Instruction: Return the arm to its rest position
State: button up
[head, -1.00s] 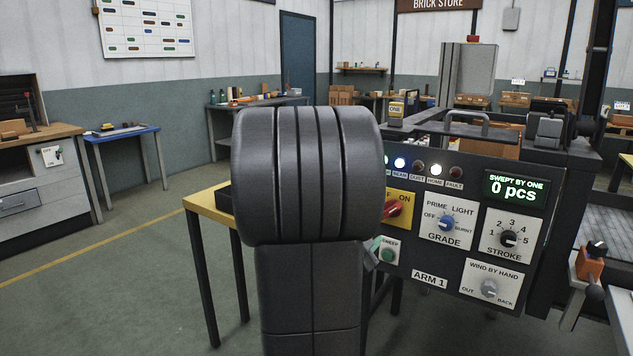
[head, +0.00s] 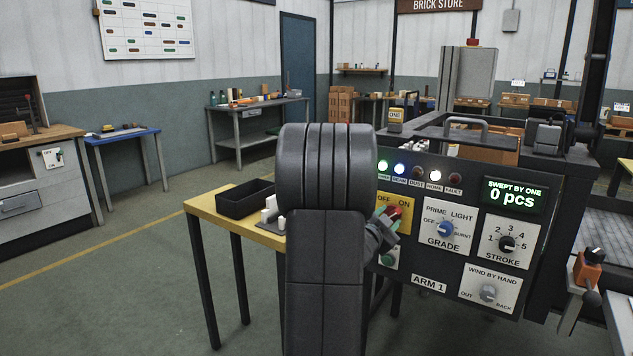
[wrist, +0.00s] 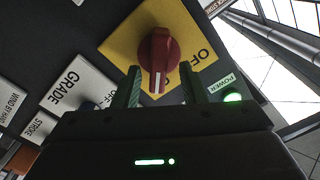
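My arm (head: 325,240) is bent and raised in front of the control panel in the head view. My gripper (head: 382,224) shows partly from behind it, close to the red knob (head: 397,212) on a yellow plate. The red knob (wrist: 158,52) stands just beyond the fingertips, with a gap on both sides. Its white mark points down toward the gripper.
The dark panel (head: 440,283) also carries a grade dial (head: 446,229), a stroke dial (head: 507,243) and a green sweep button (head: 388,260). A yellow table (head: 215,206) with a black tray (head: 245,199) stands left of my arm. Open floor lies farther left.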

jog(key=shift+w+a+n+p, duration=0.1)
jog(key=shift+n+p, duration=2.2)
jog(key=shift+p, duration=0.05)
